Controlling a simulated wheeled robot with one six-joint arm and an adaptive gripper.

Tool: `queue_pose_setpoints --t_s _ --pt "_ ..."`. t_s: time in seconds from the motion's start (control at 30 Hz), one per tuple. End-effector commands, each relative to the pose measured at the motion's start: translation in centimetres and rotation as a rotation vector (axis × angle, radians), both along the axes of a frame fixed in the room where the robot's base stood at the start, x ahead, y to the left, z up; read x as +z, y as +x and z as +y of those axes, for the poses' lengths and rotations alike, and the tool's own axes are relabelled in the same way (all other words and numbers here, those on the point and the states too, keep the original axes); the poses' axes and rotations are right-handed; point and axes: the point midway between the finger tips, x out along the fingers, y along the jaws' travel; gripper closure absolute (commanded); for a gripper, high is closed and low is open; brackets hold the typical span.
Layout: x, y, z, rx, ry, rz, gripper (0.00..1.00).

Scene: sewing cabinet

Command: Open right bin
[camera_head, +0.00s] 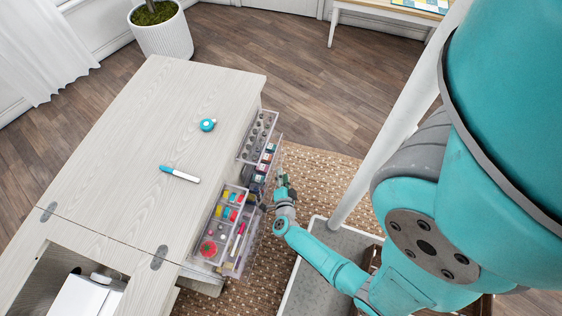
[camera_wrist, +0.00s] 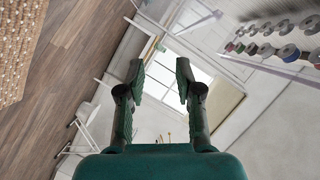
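Two clear bins stand out from the right side of the pale wood cabinet (camera_head: 150,135) in the head view. The far bin (camera_head: 242,153) holds rows of grey bobbins, with dark and coloured items beside them. The near bin (camera_head: 195,256) holds coloured spools and a round red item, with pen-like items beside it. I cannot tell how far each is pulled out. My gripper (camera_head: 281,181) is just right of the gap between the bins and appears apart from them. In the wrist view my gripper (camera_wrist: 160,82) has its fingers spread, with nothing between them.
A teal round item (camera_head: 207,125) and a blue-and-white marker (camera_head: 180,174) lie on the cabinet top. A white machine (camera_head: 88,298) sits in the cabinet opening. A woven rug (camera_head: 318,180) covers the floor to the right.

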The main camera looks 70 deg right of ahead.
Motion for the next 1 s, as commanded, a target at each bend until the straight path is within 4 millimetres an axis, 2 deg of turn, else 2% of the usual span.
queue_pose_setpoints --t_s 0.2,0.43,0.6,0.9,1.0 --pt "-0.7 1.4 -3.2 -0.003 -0.001 -0.001 0.65" --pt "-1.4 2.6 -5.8 -0.001 -0.001 0.001 0.65" --pt "-1.6 2.9 -6.6 0.001 0.0 0.002 0.65" --pt "-1.6 3.0 -6.7 0.002 0.0 0.001 0.65" --pt "-1.6 3.0 -6.7 0.002 0.0 0.001 0.9"
